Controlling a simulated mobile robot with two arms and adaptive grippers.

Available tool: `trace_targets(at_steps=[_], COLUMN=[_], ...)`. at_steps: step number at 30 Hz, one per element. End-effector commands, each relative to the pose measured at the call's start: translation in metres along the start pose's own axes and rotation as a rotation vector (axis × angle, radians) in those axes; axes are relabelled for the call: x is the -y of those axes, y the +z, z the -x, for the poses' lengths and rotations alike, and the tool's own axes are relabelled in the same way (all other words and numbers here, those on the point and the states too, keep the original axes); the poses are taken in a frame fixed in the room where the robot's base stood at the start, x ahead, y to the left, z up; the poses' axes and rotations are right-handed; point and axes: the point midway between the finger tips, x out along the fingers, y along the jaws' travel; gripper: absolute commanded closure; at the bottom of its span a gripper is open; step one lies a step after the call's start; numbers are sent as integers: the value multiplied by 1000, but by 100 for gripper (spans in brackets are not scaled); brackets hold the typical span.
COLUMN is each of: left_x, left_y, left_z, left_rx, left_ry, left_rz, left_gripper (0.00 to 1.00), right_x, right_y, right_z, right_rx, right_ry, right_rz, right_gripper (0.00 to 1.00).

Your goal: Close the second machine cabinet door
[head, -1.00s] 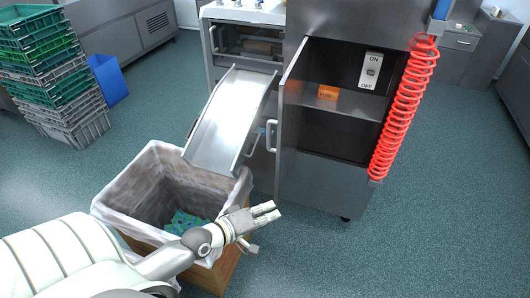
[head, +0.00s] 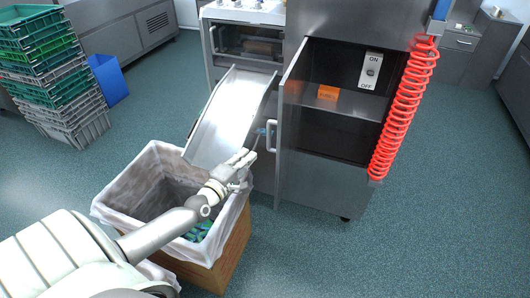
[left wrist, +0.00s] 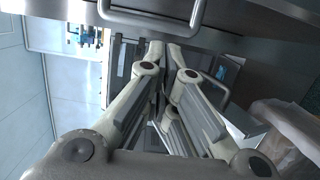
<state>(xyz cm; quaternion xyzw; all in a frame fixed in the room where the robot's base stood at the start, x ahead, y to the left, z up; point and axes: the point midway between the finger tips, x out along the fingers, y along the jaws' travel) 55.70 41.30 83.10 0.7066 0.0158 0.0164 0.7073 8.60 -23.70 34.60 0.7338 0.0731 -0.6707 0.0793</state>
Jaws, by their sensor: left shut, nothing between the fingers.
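The open machine cabinet door (head: 291,97) stands swung out at the left side of the cabinet opening (head: 340,125), seen nearly edge-on in the head view. Its handle (head: 271,136) is on the door's left-facing side. My left gripper (head: 252,153) is shut and empty, just left of the handle and above the bin's far right corner. I cannot tell whether it touches the door. In the left wrist view, the shut fingers (left wrist: 164,47) point up the picture, below a grey bar handle (left wrist: 150,22). My right gripper is not in view.
A metal chute (head: 232,112) slopes down to the lined bin (head: 125,180), close to my left arm. The cabinet holds an orange box (head: 328,92) and an ON/OFF switch (head: 372,70). A red coiled hose (head: 402,110) hangs at its right. Floor ahead of the cabinet is clear.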

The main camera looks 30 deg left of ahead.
Motion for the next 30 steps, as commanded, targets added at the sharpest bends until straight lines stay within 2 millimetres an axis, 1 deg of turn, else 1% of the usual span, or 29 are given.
trace_targets(at_steps=[1,8,10,12,16,21,30], left_x=[-1,-1,-3,-3,-1,0,0], left_y=[0,0,13,22,34,39,39], left_z=[-9,-41,-42,-44,-47,-48,-48], left_rx=[0,0,1,1,1,1,0], left_ry=[2,1,-1,-1,-1,-1,-1], left_rz=[0,0,6,4,2,-1,-1], left_gripper=[100,100,100,100,100,100,100], right_x=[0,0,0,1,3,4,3], right_y=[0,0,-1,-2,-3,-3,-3], right_z=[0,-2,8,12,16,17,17], right_rx=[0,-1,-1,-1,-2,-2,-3], right_ry=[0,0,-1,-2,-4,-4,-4], right_rz=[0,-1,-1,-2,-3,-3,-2], right_gripper=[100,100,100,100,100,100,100])
